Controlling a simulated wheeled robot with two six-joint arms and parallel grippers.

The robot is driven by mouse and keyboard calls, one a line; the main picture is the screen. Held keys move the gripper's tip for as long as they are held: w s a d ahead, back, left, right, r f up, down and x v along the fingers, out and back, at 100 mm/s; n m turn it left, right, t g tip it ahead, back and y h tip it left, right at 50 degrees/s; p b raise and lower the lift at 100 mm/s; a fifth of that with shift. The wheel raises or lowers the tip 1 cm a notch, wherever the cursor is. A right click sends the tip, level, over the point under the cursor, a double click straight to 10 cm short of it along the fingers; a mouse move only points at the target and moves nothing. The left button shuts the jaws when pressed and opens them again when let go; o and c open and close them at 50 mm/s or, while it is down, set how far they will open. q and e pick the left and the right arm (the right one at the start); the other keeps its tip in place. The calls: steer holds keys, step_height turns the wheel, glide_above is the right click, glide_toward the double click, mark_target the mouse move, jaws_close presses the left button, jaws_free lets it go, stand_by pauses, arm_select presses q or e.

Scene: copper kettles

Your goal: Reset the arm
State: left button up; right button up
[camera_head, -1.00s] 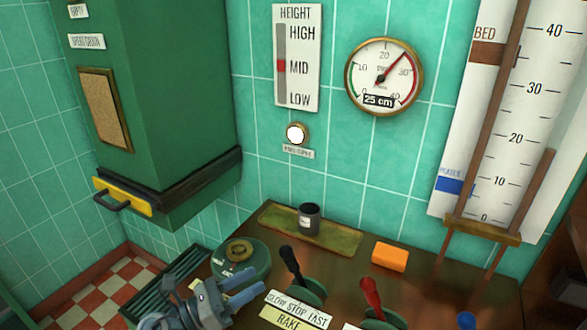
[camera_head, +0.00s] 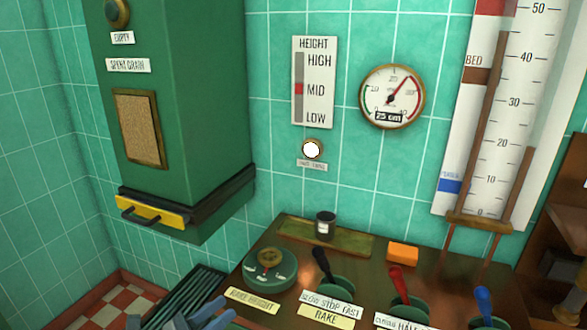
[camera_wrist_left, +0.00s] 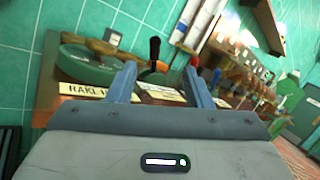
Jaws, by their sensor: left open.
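My left gripper (camera_head: 212,314) is at the bottom edge of the head view, low in front of the wooden console, with only its blue fingers and part of its body showing. In the left wrist view its two blue fingers (camera_wrist_left: 162,88) stand apart with nothing between them. The green rake height dial (camera_head: 270,270) is just beyond the fingers, apart from them. Behind them in the wrist view are the dial (camera_wrist_left: 88,66) and the black lever (camera_wrist_left: 154,50). My right gripper is not in view.
The console top (camera_head: 300,262) carries a black lever (camera_head: 321,263), a red lever (camera_head: 397,282), a blue lever (camera_head: 485,302), a dark cup (camera_head: 325,226) and an orange block (camera_head: 403,253). A green cabinet with a yellow handle plate (camera_head: 152,208) hangs at left. A slatted grate (camera_head: 185,297) is below.

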arm_select(q)
steer(key=a+r+n+t+y, duration=0.2)
steer(key=a+n+t+y, duration=0.9)
steer(key=n, duration=0.9)
steer(key=s+a+f+n+g+y, duration=0.55)
steer(key=f+n+g+y, duration=0.4)
steer(key=n, duration=0.45)
steer(key=s+d+f+n+g+h, duration=0.25)
steer(key=s+f+g, duration=0.25)
steer(key=s, duration=0.4)
steer(key=s+d+f+n+g+h, duration=0.1)
steer(key=s+d+f+n+g, duration=0.25)
steer(key=s+f+g, duration=0.4)
steer(key=s+a+f+n, duration=0.1)
steer(key=a+f, duration=0.1)
steer(key=f, duration=1.3)
steer(key=s+a+f, duration=0.1)
steer(key=a+f, duration=0.1)
steer(key=f, duration=1.2)
steer(key=s+f, duration=1.6)
steer(key=f, duration=0.2)
steer(key=shift+s+a+g, duration=0.25)
steer(key=shift+a+g, duration=0.15)
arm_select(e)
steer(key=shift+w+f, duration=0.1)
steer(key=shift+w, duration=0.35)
